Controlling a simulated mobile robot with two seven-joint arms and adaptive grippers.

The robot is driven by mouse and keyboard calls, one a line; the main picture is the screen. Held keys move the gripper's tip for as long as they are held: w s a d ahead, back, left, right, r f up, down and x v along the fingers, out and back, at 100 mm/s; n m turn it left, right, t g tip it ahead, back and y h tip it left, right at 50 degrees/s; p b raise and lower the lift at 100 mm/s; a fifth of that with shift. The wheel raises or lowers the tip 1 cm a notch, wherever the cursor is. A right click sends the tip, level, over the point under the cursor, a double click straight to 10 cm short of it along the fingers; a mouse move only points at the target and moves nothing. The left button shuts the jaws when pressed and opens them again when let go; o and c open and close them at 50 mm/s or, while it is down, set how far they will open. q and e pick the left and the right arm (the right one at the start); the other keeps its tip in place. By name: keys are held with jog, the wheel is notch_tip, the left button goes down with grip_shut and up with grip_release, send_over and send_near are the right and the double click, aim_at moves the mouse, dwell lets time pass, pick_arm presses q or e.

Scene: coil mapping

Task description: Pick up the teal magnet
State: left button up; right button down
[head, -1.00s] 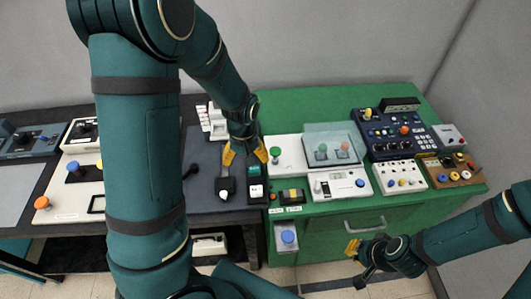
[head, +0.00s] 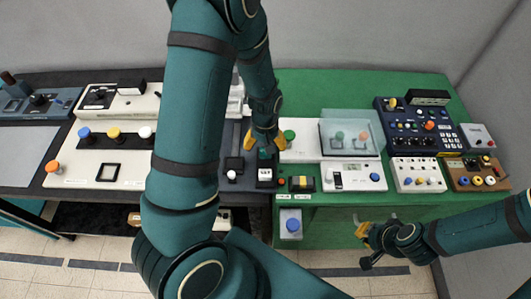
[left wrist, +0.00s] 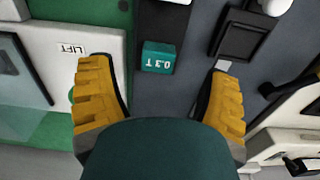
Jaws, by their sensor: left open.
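The teal magnet (head: 265,154) is a small teal block marked 0.3 T, seated at the end of a black holder on the dark grey surface. It shows in the left wrist view (left wrist: 158,57) between my fingers. My left gripper (head: 264,144) is open, its yellow fingers spread on either side of the magnet and apart from it. In the left wrist view my left gripper (left wrist: 160,72) holds nothing. My right gripper (head: 363,238) is low at the right, away from the magnet, in front of the green cabinet; its opening is unclear.
A white block (head: 265,171) sits in the same holder. Left of it is a black piece with a white knob (head: 232,176). Right are a white plate with a green knob (head: 289,136), a clear cover (head: 352,128) and a blue control panel (head: 413,128).

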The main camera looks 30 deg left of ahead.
pick_arm(q)
jog(key=f, duration=0.5)
jog(key=shift+w, duration=0.2)
jog(key=shift+c, duration=0.3)
jog(key=c, duration=1.3)
